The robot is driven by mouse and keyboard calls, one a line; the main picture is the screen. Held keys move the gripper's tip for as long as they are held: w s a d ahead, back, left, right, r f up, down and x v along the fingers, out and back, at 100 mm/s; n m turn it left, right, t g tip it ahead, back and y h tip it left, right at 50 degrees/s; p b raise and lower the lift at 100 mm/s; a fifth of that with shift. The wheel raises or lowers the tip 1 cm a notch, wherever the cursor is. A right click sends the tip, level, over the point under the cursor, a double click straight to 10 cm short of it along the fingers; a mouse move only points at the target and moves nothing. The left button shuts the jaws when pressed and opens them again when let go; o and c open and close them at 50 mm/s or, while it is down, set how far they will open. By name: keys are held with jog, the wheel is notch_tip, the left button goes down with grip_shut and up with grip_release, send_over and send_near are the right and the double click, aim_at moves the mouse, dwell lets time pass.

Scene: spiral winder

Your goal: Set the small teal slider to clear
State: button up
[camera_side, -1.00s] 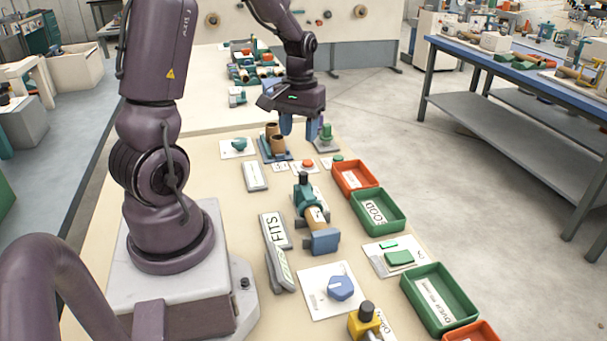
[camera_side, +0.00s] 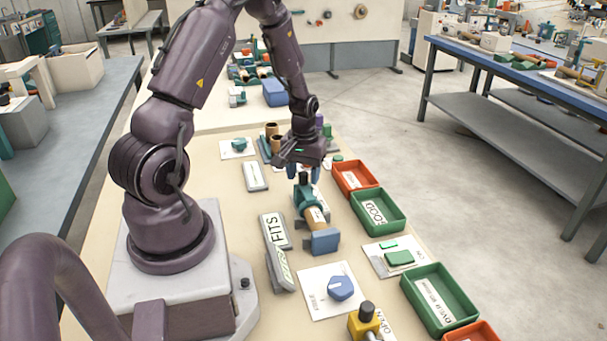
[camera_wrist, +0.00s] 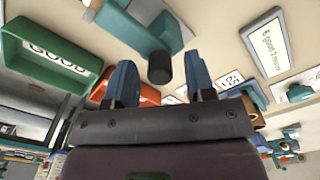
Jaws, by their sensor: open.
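The teal slider (camera_side: 305,199) is a teal block with an upright black knob, at one end of a brown tube in the side view. In the wrist view the teal block (camera_wrist: 135,25) is at the top, and its black knob (camera_wrist: 159,68) shows between my two blue fingertips. My gripper (camera_side: 303,173) is open and points down, just above and behind the knob in the side view. In the wrist view my open gripper (camera_wrist: 162,78) has a finger on each side of the knob, with gaps; whether the fingertips reach down to it is unclear. I cannot read a CLEAR label.
An orange bin (camera_side: 354,177) and a green GOOD bin (camera_side: 378,209) stand to the right. A blue block (camera_side: 322,240) is at the tube's near end. A white label block (camera_side: 256,177) lies left.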

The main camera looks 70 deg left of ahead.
jog(key=shift+f, duration=0.3)
grip_shut()
jog(key=shift+a, duration=1.7)
grip_release()
notch_tip(320, 180, up, 13)
